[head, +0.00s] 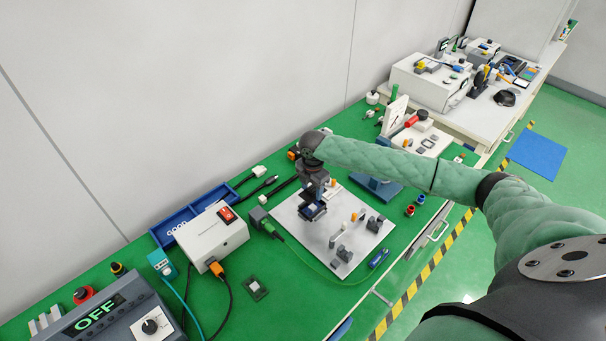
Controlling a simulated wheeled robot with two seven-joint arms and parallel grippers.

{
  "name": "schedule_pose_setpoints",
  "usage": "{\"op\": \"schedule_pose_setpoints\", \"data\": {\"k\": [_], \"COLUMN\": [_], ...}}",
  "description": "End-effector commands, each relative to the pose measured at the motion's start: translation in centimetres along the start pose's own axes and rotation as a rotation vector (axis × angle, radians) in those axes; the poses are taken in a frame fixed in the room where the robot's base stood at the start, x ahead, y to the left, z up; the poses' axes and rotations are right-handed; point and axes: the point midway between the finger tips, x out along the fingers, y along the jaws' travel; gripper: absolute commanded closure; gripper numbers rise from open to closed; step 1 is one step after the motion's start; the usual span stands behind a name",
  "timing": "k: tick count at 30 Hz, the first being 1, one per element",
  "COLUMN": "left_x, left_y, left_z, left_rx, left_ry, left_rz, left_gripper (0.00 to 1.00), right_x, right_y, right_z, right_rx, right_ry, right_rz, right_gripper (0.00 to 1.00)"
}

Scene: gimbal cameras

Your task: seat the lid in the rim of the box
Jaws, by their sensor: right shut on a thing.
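My right gripper (314,200) points down over the left part of a light grey plate (290,222) on the green bench. It is shut on a small dark piece that I take for the lid (312,211), with a bluish and whitish patch on it. The gripper hides part of it. I cannot clearly make out the box; it may be the dark shape under the lid, and I cannot tell whether the two touch. My left gripper is not in view.
Grey fixture blocks (375,225) stand on the plate's right side. A white box with a red switch (212,240) and a blue tray (180,225) are to the left. A small dark square part (255,289) lies in front. A green cable (300,258) crosses beside the plate.

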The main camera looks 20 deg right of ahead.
Motion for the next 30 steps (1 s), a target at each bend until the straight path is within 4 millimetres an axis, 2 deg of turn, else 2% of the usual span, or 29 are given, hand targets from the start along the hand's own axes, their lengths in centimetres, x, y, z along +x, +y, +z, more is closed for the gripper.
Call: {"op": "schedule_pose_setpoints", "data": {"k": [11, 19, 30], "left_x": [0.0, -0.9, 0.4], "left_y": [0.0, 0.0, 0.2], "left_z": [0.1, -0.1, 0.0], "left_rx": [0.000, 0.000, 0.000], "left_ry": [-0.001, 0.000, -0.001], "left_rz": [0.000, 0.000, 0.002], "left_gripper": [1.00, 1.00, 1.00], "right_x": [0.0, -0.3, 2.8], "right_y": [0.0, 0.0, 0.0], "right_z": [0.0, 0.1, 0.0], "right_rx": [0.000, 0.000, 0.000], "right_ry": [0.000, 0.000, 0.001], "right_rz": [0.000, -0.001, -0.001], "right_gripper": [0.70, 0.70, 0.70]}}
